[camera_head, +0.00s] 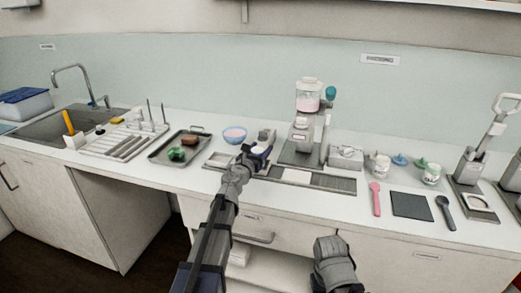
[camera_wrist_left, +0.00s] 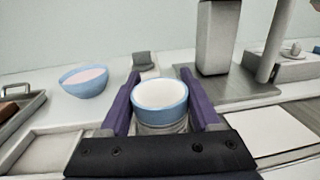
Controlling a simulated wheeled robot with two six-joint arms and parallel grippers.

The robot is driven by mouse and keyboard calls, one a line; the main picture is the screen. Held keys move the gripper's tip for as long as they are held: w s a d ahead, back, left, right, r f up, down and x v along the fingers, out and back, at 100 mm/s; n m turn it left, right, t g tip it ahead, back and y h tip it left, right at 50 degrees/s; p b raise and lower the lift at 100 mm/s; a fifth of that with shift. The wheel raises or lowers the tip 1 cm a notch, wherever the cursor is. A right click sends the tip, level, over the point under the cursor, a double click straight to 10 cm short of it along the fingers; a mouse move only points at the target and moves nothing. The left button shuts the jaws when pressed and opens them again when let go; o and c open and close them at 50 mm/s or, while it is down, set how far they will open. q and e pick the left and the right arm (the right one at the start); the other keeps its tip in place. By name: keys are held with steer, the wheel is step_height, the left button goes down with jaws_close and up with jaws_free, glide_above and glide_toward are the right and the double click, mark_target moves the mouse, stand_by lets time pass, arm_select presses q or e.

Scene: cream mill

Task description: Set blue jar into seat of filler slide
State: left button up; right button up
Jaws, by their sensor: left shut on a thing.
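My left gripper (camera_head: 258,155) reaches over the counter in front of the mill. In the left wrist view its purple fingers (camera_wrist_left: 160,108) are shut on the blue jar (camera_wrist_left: 160,95), one on each side. The jar looks upright and open, with a light blue rim, white inside and a clear ribbed lower part. Its underside is hidden by the gripper. A long dark rail (camera_head: 325,181) with a pale plate lies right of the gripper, in front of the mill; I cannot tell which part is the filler slide's seat. My right arm (camera_head: 334,265) hangs low at the front; its fingers cannot be made out.
The mill (camera_head: 308,118) stands behind the rail. A blue bowl (camera_head: 234,134) with pink contents is left of the jar. A dark tray (camera_head: 181,147) and a rack (camera_head: 124,141) lie further left. A pink spoon (camera_head: 376,199) and dark mat (camera_head: 411,205) lie right.

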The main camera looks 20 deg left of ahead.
arm_select(q)
steer(key=o, duration=1.4)
step_height(320, 180, up, 6)
steer(key=p, duration=0.6)
steer(key=shift+r, duration=0.1)
